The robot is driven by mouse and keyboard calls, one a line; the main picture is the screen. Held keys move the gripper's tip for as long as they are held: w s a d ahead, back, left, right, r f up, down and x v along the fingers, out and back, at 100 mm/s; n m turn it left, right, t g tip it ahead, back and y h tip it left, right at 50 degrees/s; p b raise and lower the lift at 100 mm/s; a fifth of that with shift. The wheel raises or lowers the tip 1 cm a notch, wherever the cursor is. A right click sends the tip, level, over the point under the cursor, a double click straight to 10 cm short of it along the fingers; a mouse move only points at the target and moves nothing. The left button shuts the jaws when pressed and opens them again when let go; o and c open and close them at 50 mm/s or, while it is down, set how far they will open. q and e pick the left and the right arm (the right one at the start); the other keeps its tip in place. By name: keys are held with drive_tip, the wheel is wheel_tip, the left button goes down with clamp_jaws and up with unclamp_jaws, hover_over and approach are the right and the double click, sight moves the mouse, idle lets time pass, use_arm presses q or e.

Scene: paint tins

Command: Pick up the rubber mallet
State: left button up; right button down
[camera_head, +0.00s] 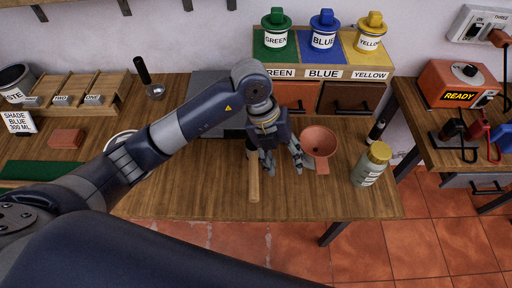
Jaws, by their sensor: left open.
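What looks like the rubber mallet shows as a light wooden handle (254,181) lying on the wooden table, pointing toward the front edge. Its far end is dark and partly hidden by my left gripper, so the head is not clear. My left gripper (284,168) points down just right of the handle, fingers apart with nothing seen between them. Whether a finger touches the handle cannot be told. My right gripper is not in view.
A reddish funnel (319,142) is close on the gripper's right, with a yellow-lidded jar (371,165) beyond it. Drawers under the green, blue and yellow tins (323,30) stand behind. A brick-coloured block (66,139) lies at left.

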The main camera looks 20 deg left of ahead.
sight(253, 161)
use_arm(q)
drive_tip(key=w+a+y, duration=0.1)
drive_tip(key=a, duration=0.1)
drive_tip(key=w+a+n+y, duration=0.1)
drive_tip(key=a, duration=0.2)
drive_tip(key=w+a+y, duration=0.1)
drive_tip(key=a, duration=0.1)
drive_tip(key=shift+w+a+n+y, duration=0.1)
drive_tip(key=shift+a+n+y, duration=0.2)
drive_tip(key=shift+a+y, duration=0.1)
drive_tip(key=f, duration=0.4)
drive_tip(key=shift+a+f+p, duration=0.2)
drive_tip(key=shift+f+p, duration=0.05)
drive_tip(key=shift+p, duration=0.15)
drive_tip(key=f+p, duration=0.1)
drive_tip(key=f, duration=0.1)
drive_tip(key=f+p, duration=0.1)
drive_tip(key=f, duration=0.2)
drive_tip(key=shift+a+f, duration=0.2)
drive_tip(key=shift+f, duration=0.3)
clamp_jaws()
drive_tip(key=shift+r, duration=0.1)
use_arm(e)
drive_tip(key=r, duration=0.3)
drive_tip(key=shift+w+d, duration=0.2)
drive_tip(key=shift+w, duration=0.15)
